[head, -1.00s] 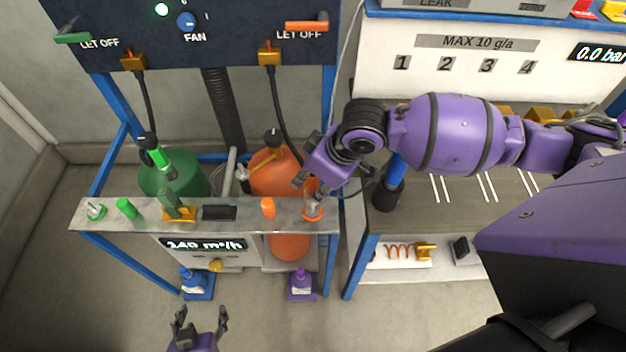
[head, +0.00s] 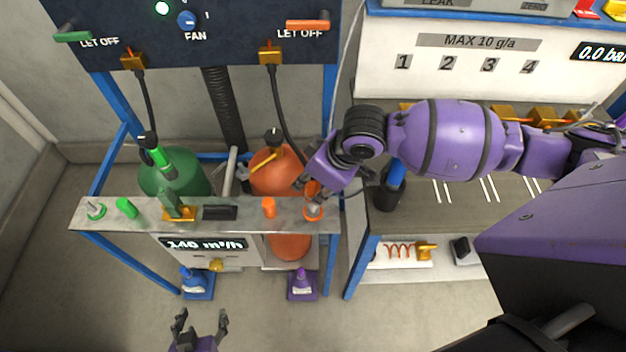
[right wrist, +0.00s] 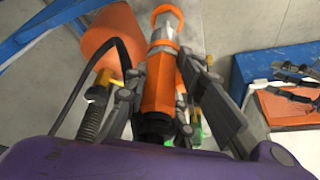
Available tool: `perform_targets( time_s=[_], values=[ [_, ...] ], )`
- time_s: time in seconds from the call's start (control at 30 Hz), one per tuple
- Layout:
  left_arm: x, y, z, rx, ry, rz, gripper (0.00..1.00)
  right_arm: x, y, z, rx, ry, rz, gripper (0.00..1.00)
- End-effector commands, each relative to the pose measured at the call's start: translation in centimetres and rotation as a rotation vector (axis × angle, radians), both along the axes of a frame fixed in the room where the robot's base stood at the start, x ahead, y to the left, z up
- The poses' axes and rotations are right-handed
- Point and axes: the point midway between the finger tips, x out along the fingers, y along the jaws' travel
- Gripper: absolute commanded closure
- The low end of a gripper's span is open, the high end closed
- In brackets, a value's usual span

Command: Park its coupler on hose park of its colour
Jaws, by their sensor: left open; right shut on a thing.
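The orange coupler (right wrist: 158,92) is between the fingers of my right gripper (head: 307,188), which is shut on it. In the head view the orange coupler (head: 313,188) shows just above the orange hose park (head: 313,213), at the right end of the grey shelf. I cannot tell whether coupler and park touch. The green hose park (head: 95,211) is at the shelf's left end. My left gripper (head: 200,322) is open and empty, low in front of the stand.
The grey shelf (head: 240,224) also bears a green cap (head: 127,208), an orange cap (head: 268,208) and a brass bracket (head: 180,213). The orange cylinder (head: 272,175) stands behind it, with a black hose (head: 285,120) hanging down. A workbench (head: 440,215) stands to the right.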

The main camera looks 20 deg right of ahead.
Motion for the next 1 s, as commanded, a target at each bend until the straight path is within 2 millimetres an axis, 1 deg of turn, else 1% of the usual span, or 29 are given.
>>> perform_targets(
  time_s=[0.43, 1.0],
  values=[
    [-0.3, -0.2, -0.4, -0.005, 0.008, 0.003, 0.42, 0.0, 0.0, -1.2, 0.0, 0.0, 0.0, 1.0],
    [-0.9, 0.3, -1.1, 0.007, 0.024, -0.008, 0.42, 0.0, 0.0, -2.6, 0.001, -0.001, 0.0, 1.0]
  ],
)
